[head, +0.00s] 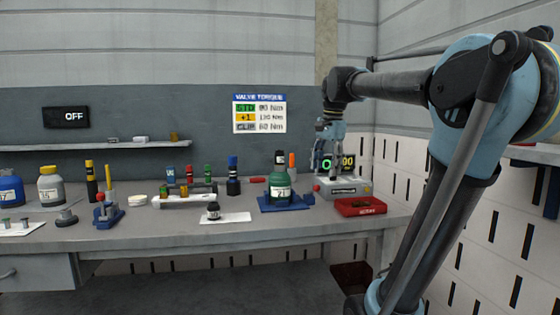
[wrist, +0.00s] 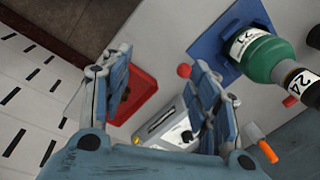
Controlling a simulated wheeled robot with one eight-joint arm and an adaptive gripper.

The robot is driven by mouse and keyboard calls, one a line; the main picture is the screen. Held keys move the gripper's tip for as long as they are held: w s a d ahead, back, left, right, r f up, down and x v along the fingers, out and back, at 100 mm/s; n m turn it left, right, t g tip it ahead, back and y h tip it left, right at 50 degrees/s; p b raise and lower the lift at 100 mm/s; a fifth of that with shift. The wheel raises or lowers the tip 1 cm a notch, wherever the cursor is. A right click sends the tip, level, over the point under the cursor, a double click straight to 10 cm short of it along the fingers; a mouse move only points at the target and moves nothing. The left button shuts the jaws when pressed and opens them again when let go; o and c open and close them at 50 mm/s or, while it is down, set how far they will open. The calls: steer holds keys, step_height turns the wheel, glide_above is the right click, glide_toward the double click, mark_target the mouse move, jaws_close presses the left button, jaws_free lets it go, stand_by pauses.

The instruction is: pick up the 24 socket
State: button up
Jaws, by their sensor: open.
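The 24 socket (wrist: 302,84) is a black cylinder with a white label reading 24, at the right edge of the wrist view and partly cut off. It adjoins a green bottle-shaped piece labelled 21 (wrist: 262,55); I cannot tell whether it is joined to it or behind it. In the head view the green piece (head: 280,187) stands on a blue pad, with a dark top above it. My gripper (head: 323,165) is open and empty, above the grey device at the table's right end. Its two fingers (wrist: 165,90) are spread in the wrist view, well apart from the socket.
The grey device (head: 343,190) with a lit display stands beneath my gripper. A red box (head: 360,207) lies at its right front. Several dark, red and blue sockets stand to the left.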

steer(key=w+a+r+m+g, duration=0.1)
steer(key=w+a+r+m, duration=0.4)
steer(key=w+a+r, duration=0.3)
steer(key=w+a+r+m, duration=0.4)
steer(key=w+a+r, duration=0.25)
steer(key=r, duration=0.35)
glide_above(280, 152)
steer(key=w, duration=0.2)
steer(key=shift+y, duration=0.4)
steer(key=f, duration=1.1)
steer(key=shift+s+d, duration=0.15)
steer(key=shift+d, duration=0.2)
steer(key=shift+s+a+f, duration=0.1)
steer(key=shift+a+f, duration=0.15)
steer(key=shift+f, duration=1.05)
steer(key=shift+s+a+f, duration=0.1)
steer(key=shift+a+f, duration=0.1)
steer(key=shift+f, duration=1.1)
steer(key=c, duration=1.2)
